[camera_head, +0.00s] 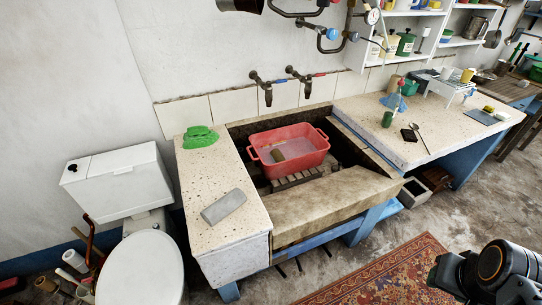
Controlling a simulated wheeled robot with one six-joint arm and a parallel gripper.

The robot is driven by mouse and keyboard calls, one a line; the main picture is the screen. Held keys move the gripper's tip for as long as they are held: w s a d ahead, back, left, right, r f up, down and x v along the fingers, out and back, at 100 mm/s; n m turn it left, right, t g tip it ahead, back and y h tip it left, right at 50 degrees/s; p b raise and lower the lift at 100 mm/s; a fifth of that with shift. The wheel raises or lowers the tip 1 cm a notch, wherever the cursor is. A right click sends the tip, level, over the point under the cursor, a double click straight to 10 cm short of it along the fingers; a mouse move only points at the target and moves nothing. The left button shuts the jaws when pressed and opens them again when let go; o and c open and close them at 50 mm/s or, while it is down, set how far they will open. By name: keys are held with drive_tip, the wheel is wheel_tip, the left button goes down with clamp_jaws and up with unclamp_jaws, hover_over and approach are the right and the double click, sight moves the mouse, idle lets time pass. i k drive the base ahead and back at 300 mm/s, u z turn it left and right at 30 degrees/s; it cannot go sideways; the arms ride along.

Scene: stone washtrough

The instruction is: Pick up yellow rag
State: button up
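No yellow rag can be made out for sure. A small yellow item (488,109) lies on the right counter near its right end, too small to tell if it is cloth. A bright green crumpled rag (201,136) lies on the back of the left counter, and a blue rag (393,101) lies on the right counter. My arm shows at the bottom right, over the floor and rug and far from the counters. A dark part at its left may be my gripper (446,276); its fingers cannot be made out.
A red basin (262,139) with a brownish item (277,155) in it sits in the stone trough (335,205). A grey block (223,206) lies on the left counter. A green bottle (388,118) and dish rack (444,84) stand right. A toilet (145,265) stands left.

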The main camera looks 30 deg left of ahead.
sight(278, 156)
drive_tip(key=u, duration=0.7)
drive_tip(key=i, duration=0.8)
drive_tip(key=u, duration=1.2)
drive_tip(key=i, duration=0.35)
